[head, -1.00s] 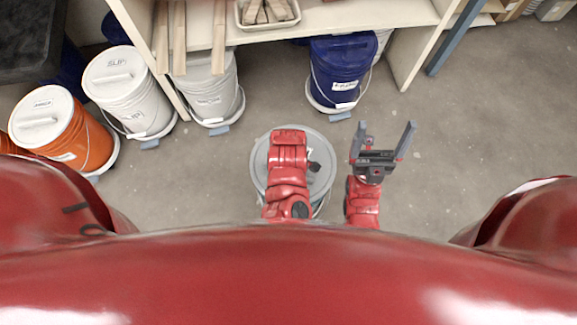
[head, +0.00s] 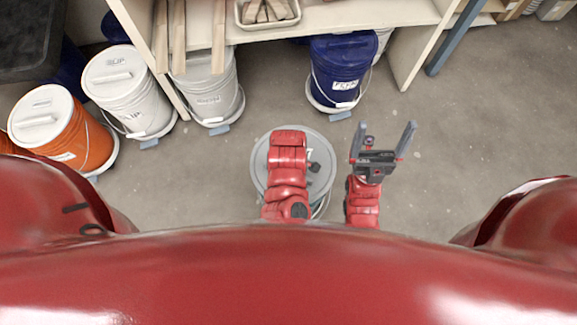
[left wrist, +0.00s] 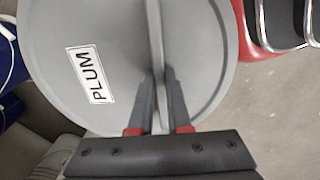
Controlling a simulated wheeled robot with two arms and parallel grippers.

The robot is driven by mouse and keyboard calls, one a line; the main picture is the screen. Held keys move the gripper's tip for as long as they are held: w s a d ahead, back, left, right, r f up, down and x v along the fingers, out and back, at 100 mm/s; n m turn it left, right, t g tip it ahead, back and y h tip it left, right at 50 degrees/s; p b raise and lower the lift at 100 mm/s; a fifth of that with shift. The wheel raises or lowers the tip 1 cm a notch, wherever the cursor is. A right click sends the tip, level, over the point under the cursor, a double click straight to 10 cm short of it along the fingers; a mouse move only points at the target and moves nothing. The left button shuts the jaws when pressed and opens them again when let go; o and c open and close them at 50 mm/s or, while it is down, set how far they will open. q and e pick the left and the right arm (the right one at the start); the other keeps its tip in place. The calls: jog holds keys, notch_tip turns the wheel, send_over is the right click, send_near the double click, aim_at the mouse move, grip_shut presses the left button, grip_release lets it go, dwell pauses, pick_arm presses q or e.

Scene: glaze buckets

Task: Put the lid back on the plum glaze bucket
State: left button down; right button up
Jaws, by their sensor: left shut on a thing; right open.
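The round grey lid (head: 323,150) is below my left arm in the head view. In the left wrist view the lid (left wrist: 60,30) fills much of the picture, with a white PLUM label and a raised handle bar across it. My left gripper (left wrist: 160,112) is shut on that bar. In the head view my left arm hides the gripper and the middle of the lid. A little of the pale bucket (head: 321,206) shows under the lid's near right edge. I cannot tell whether the lid touches its rim. My right gripper (head: 384,140) is open and empty, right of the lid.
A blue bucket (head: 338,65) stands under the shelf (head: 340,18). Two white buckets (head: 125,95) (head: 212,90) and an orange bucket (head: 85,140) stand at the left. The grey floor (head: 460,130) to the right is clear.

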pick_arm(q)
jog(key=shift+f+b, duration=0.3)
jog(key=shift+f, duration=0.15)
dwell(1.0)
jog(key=c, duration=0.8)
grip_release()
jog(key=shift+o, duration=0.3)
jog(key=o, duration=0.4)
jog(key=shift+o, duration=0.2)
jog(key=shift+r, duration=0.1)
jog(key=shift+r+p, duration=2.85)
jog(key=shift+r, duration=0.6)
